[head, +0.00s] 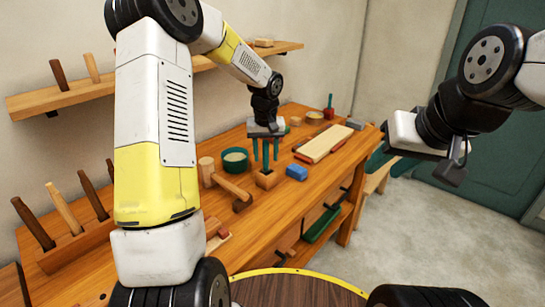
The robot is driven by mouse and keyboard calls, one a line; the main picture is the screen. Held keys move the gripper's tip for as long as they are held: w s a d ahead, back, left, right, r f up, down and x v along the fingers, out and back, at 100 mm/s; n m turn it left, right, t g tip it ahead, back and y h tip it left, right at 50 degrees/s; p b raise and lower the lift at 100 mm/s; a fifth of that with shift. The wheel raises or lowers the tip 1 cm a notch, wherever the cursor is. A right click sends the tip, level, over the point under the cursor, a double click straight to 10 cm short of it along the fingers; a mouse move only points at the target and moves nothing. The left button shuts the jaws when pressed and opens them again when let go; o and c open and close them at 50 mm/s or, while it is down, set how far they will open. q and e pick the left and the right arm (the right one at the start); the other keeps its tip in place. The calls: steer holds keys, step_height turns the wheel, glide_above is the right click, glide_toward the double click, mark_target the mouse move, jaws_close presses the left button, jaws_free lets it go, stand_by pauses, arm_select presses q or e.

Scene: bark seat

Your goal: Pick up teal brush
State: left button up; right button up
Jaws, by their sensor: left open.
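A slim teal upright piece, apparently the teal brush (266,154), stands at a small wooden block (268,180) on the workbench. My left gripper (266,159) points down over it and is open. Its two fingers appear to hang on either side of the teal piece, with no clear sign of contact. The top of the piece is hidden under the gripper's palm. My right gripper (452,168) is in the air at the right, away from the bench; its jaw gap is not clear.
A tool rack (75,250) stands at the left. A wall shelf (60,98) runs behind. Open floor (405,230) lies right.

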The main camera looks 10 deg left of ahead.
arm_select(q)
steer(key=shift+w+f, duration=0.2)
steer(key=shift+f, duration=1.05)
jaws_close()
step_height(320, 180, up, 10)
steer(key=shift+r, duration=0.1)
